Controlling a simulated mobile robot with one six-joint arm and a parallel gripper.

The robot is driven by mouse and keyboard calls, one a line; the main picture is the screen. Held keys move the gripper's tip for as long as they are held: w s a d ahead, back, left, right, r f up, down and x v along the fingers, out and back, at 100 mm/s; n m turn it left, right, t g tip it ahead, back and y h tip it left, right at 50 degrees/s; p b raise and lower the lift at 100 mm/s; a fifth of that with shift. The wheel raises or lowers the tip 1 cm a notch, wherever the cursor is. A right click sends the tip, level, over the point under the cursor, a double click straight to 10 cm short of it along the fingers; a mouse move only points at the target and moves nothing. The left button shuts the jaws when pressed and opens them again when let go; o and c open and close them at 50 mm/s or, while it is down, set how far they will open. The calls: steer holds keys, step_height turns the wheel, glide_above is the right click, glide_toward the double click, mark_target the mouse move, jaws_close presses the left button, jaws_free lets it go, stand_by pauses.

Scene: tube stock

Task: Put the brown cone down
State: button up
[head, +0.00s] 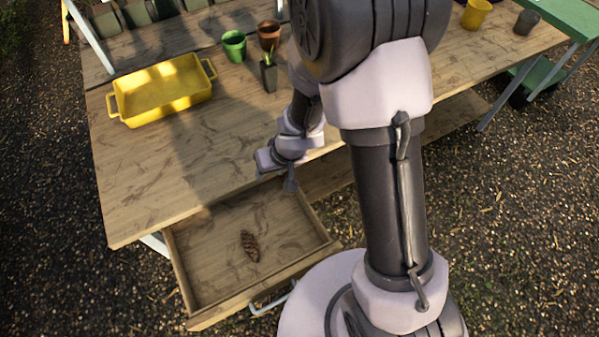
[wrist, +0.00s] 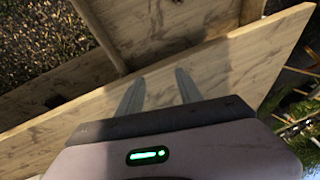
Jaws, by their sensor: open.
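The brown cone (head: 250,246) lies in the open wooden drawer (head: 205,268), near the middle of its floor, touched by nothing else. My gripper (wrist: 158,88) is open in the wrist view, with its two fingers apart and nothing between them. In the head view my wrist is above the front edge of the table, up and to the right of the cone and apart from it. The fingertips are hard to make out there. The cone does not show in the wrist view.
The wooden table (head: 150,190) has a clear front left area. A yellow tray (head: 165,92), a green pot (head: 234,45), a brown pot (head: 268,34) and a small dark pot with a plant (head: 268,74) stand behind. My arm hides part of the table.

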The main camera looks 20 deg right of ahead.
steer(key=d+r+m+t+h, duration=0.2)
steer(key=d+r, duration=0.4)
steer(key=r, duration=0.4)
steer(key=d+r+m+t+h, duration=0.1)
steer(key=d+r+m+h, duration=0.1)
steer(key=d+r, duration=0.55)
steer(key=s+a+r+m+y, duration=0.1)
steer(key=s+a+r, duration=0.3)
steer(key=s, duration=0.5)
steer(key=s+a+r+y, duration=0.2)
steer(key=s+a+r, duration=0.2)
steer(key=s, duration=0.5)
steer(key=shift+r+m+g, duration=0.3)
steer(key=shift+r+m, duration=0.1)
steer(key=shift+r, duration=0.55)
